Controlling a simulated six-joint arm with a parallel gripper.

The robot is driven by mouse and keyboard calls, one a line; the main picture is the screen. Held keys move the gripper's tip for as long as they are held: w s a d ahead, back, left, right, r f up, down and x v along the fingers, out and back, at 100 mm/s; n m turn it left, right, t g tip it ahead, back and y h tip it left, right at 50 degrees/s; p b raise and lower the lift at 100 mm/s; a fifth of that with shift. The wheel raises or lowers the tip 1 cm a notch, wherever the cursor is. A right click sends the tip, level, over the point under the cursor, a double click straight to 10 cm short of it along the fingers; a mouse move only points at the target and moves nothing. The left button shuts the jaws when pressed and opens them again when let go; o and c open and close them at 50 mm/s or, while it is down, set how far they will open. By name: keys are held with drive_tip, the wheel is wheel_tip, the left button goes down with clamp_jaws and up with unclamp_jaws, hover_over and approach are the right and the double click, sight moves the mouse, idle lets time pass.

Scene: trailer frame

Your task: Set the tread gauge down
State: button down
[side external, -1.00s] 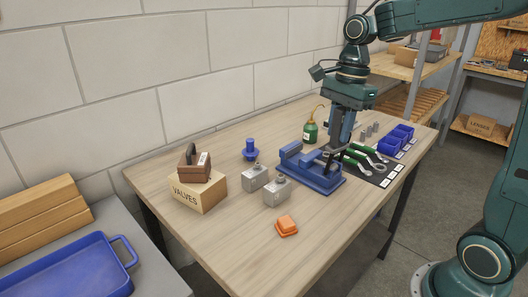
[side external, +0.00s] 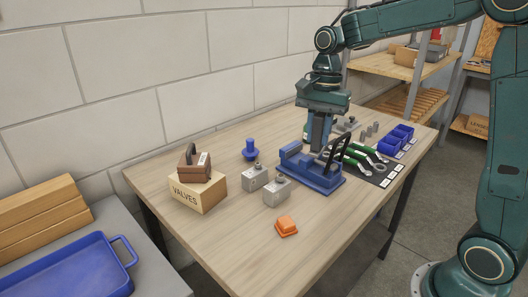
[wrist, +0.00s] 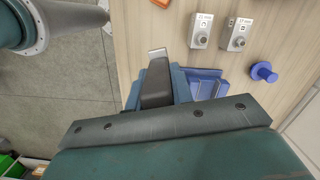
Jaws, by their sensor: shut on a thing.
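My gripper (side external: 318,147) points down over the blue vise-like fixture (side external: 318,179), close behind a raised black double handle (side external: 338,152). In the wrist view my gripper (wrist: 157,62) shows as a dark bar with a pale tip in front of a teal part. The blue fixture (wrist: 207,84) shows beside and behind it. My gripper is shut on the tread gauge, but the gauge's own outline cannot be told from the fingers. I cannot tell whether it touches the fixture.
Two grey blocks (side external: 255,178) (side external: 277,191), an orange block (side external: 286,225) and a blue knob (side external: 250,149) stand to the left. Wrenches (side external: 362,158) and blue bins (side external: 396,137) are to the right. A VALVES box (side external: 198,192) stands farther left.

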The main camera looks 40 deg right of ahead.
drive_tip(key=w+a+f+n+g, duration=0.1)
drive_tip(key=w+a+f+n, duration=0.3)
drive_tip(key=w+f+n, duration=0.3)
drive_tip(key=shift+w+a+f+n+h, duration=0.15)
drive_tip(key=shift+w+a+n+h, duration=0.4)
drive_tip(key=shift+n, duration=1.65)
drive_tip(key=shift+w+d, duration=0.1)
drive_tip(key=shift+d, duration=0.15)
drive_tip(key=shift+w+d+n, duration=0.6)
drive_tip(key=shift+w+d, duration=0.05)
drive_tip(key=shift+d, duration=0.1)
drive_tip(key=w+d+n, duration=0.2)
drive_tip(key=d+n, duration=0.1)
drive_tip(key=d, duration=0.1)
drive_tip(key=w+d+n, duration=0.2)
drive_tip(key=d+n, duration=0.1)
drive_tip(key=d, duration=0.1)
drive_tip(key=w+d+n+h, duration=0.1)
drive_tip(key=w+d+n, duration=0.1)
drive_tip(key=d+n, duration=0.2)
drive_tip(key=shift+w+d+f, duration=0.1)
drive_tip(key=shift+w+f, duration=0.2)
drive_tip(key=shift+w, duration=0.05)
drive_tip(key=w+d+f+n+t, duration=0.1)
drive_tip(key=w+d+n, duration=0.1)
drive_tip(key=d+n, duration=0.8)
drive_tip(key=shift+d+f, duration=0.15)
drive_tip(key=shift+d, duration=1.55)
drive_tip(key=shift+h, duration=0.25)
drive_tip(key=shift+f, duration=2)
